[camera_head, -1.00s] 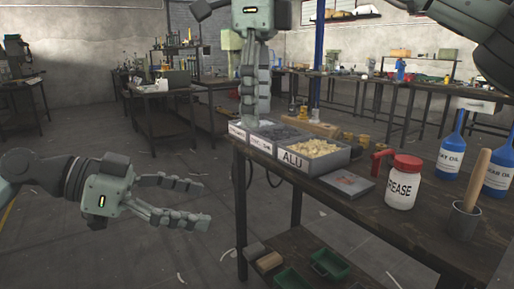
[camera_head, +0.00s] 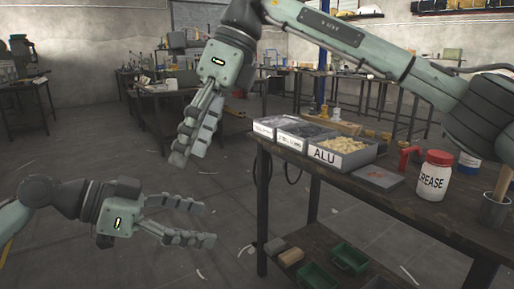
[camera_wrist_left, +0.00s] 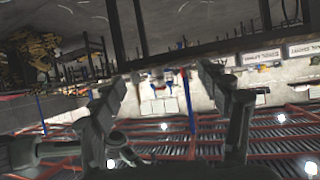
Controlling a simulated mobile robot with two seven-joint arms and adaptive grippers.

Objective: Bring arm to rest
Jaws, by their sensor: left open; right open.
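My left gripper (camera_head: 210,224) is open and empty at the lower left in the head view, over the floor and left of the workbench. Its fingers also frame the left wrist view (camera_wrist_left: 160,88), with nothing between them. My right gripper (camera_head: 191,160) is open and empty, pointing down above the floor, left of the parts bins. My right arm (camera_head: 350,45) reaches in from the upper right, above the bench.
The workbench (camera_head: 400,205) holds the ALU bin (camera_head: 326,158), two more grey bins, a flat grey plate (camera_head: 377,178), a red-lidded grease jar (camera_head: 433,180) and a cup (camera_head: 495,211). Green bins (camera_head: 350,257) sit on the lower shelf. Open floor lies left.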

